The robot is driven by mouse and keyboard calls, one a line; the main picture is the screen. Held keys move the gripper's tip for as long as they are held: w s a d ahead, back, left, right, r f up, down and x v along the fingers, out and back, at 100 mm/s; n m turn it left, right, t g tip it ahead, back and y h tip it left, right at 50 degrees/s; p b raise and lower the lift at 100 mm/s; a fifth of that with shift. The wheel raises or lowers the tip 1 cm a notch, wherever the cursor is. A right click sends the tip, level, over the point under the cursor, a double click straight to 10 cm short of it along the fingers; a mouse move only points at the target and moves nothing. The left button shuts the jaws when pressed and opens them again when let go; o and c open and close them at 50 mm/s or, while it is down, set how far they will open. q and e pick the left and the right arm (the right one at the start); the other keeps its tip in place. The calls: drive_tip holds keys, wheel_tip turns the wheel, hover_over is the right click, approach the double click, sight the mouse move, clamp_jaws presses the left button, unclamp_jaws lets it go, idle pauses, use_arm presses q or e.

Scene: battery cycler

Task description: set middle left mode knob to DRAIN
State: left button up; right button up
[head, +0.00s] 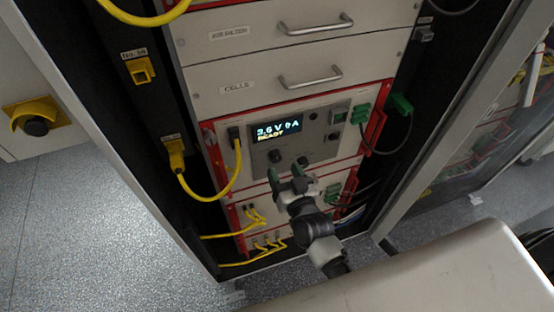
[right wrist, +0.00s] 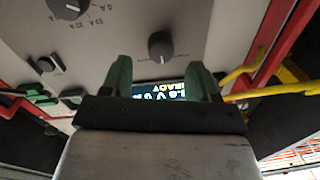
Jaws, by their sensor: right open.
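The cycler panel carries a lit display (head: 277,129) reading 3.6 V, 0 A and READY. Below the display sits a dark round knob (head: 275,156), and it also shows in the right wrist view (right wrist: 160,45). It looks like the mode knob; its small labels are unreadable, so I cannot tell its setting. A second knob (right wrist: 66,7) with an ampere scale sits beside it. My right gripper (head: 286,172) is open and empty in front of the lower panel. In the right wrist view its green fingertips (right wrist: 160,78) stand apart, with the knob seen beyond the gap. My left gripper is not in view.
Yellow cables (head: 233,178) loop at the panel's left, and green plugs (head: 360,113) with dark cables stand at its right. Drawers with handles (head: 310,77) are above. Red rails (head: 377,125) edge the unit. A pale surface (head: 440,275) fills the lower right.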

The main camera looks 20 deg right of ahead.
sight(277, 160)
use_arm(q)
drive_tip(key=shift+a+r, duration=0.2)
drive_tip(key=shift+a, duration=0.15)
use_arm(e)
drive_tip(key=shift+w+a, duration=0.2)
drive_tip(key=shift+w, duration=1.8)
drive_tip(key=c, duration=0.9)
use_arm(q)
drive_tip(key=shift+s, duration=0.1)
use_arm(e)
drive_tip(key=shift+m, duration=0.3)
drive_tip(key=m, duration=0.3)
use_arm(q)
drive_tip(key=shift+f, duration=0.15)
use_arm(e)
drive_tip(key=shift+m, duration=2.2)
